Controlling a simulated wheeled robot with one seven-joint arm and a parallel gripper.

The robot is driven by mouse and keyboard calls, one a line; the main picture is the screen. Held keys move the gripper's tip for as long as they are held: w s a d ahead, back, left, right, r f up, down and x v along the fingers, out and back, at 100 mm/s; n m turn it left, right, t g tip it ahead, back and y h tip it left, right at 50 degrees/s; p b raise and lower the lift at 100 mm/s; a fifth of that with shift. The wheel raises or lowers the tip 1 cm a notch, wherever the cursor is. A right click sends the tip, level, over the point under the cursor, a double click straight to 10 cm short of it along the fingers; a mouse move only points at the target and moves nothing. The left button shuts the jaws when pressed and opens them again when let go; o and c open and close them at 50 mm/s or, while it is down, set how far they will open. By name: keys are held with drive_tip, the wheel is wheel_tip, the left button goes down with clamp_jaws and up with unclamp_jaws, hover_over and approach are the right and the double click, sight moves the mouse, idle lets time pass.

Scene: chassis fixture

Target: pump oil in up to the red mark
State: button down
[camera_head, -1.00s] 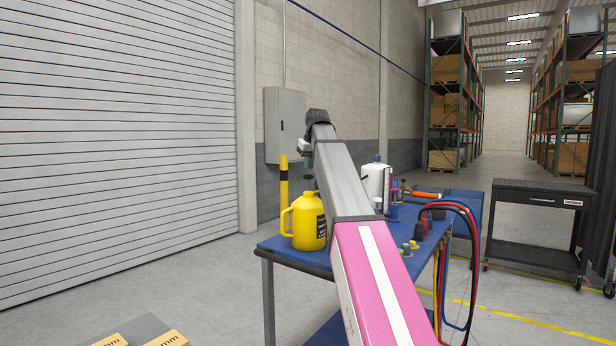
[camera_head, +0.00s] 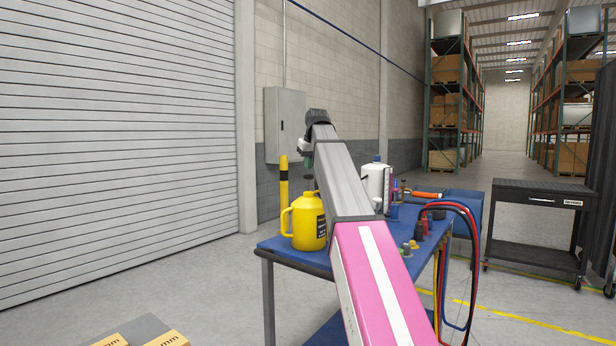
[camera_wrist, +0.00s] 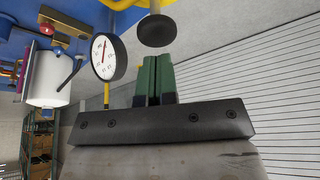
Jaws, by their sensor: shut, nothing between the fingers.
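A yellow jug (camera_head: 308,222) stands on the left part of the blue table. A dark round knob (camera_wrist: 155,31) on a grey stem tops it, and the jug's yellow body shows at the upper edge of the wrist view. My gripper (camera_wrist: 154,60) has its green fingers shut and empty. In the head view it points down above the jug. In the wrist view the fingertips are close to the knob; I cannot tell whether they touch. A round gauge (camera_wrist: 104,58) with a white dial stands beside the knob.
A white bottle (camera_head: 375,183) stands behind my arm on the blue table (camera_head: 290,255). Small fittings and red and blue hoses (camera_head: 472,260) crowd the table's right side. A black cart (camera_head: 540,200) stands farther right.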

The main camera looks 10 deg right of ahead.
sight(309, 176)
drive_tip(key=shift+f, duration=0.1)
drive_tip(key=shift+f, duration=2.35)
drive_tip(key=shift+r, duration=1.95)
drive_tip(key=shift+f, duration=0.2)
drive_tip(key=shift+r, duration=0.2)
drive_tip(key=shift+w+r, duration=0.1)
drive_tip(key=shift+r, duration=2.9)
